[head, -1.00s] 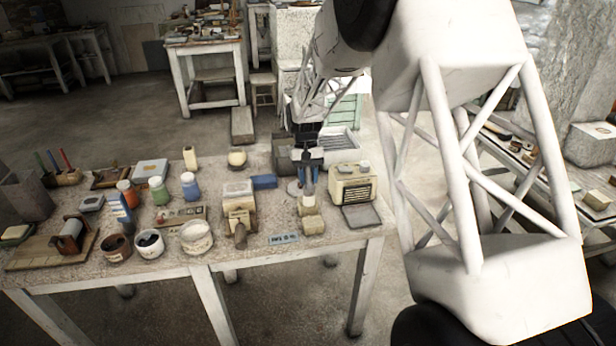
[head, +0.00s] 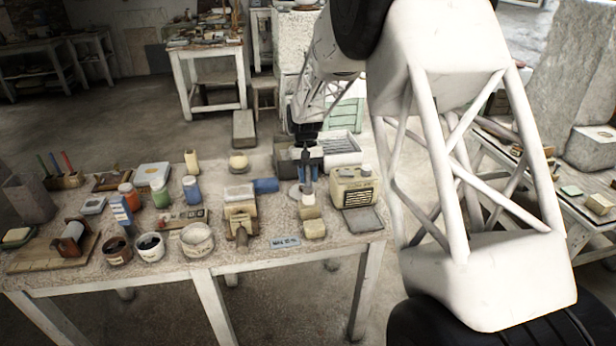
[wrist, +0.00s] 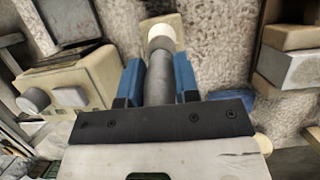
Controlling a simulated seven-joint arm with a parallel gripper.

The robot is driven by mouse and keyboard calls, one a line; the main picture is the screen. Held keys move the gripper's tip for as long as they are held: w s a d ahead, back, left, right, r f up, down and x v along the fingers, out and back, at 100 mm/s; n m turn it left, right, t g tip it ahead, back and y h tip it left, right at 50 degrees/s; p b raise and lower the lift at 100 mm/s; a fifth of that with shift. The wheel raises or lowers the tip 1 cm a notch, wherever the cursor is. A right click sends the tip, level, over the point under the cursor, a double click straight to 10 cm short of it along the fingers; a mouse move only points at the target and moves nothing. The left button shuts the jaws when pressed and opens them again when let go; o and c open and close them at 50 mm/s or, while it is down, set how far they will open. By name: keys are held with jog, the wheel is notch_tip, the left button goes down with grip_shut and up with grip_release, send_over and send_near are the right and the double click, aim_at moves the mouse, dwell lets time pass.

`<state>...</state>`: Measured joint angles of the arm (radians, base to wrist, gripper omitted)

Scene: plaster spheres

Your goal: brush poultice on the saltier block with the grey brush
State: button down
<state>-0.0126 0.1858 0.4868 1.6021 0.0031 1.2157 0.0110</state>
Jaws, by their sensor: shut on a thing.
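My gripper (head: 309,162) has blue fingers and is shut on the upright grey brush (head: 307,186). In the wrist view the grey brush handle (wrist: 160,80) lies between the fingers, and its pale end (wrist: 161,38) is over a tan block (wrist: 172,22). In the head view that tan block (head: 313,229) is right below the brush; I cannot tell whether the bristles touch it. Another block (head: 240,194), pale grey on top and tan below, stands to the left. I cannot tell which block is saltier. Which vessel holds the poultice is unclear; a white bowl (head: 197,239) stands further left.
A cream box with a dark grille (head: 357,188) stands close right of my gripper. A blue block (head: 265,186) is close on the left. A small label plate (head: 285,242) lies at the front edge. Jars (head: 159,193) and dark-filled pots (head: 150,246) crowd the left side.

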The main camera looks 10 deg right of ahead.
jog(key=shift+w, duration=0.15)
jog(key=shift+w, duration=1.05)
jog(key=shift+f, duration=0.3)
jog(key=shift+s, duration=0.15)
jog(key=shift+s, duration=1.2)
jog(key=shift+s, duration=1.15)
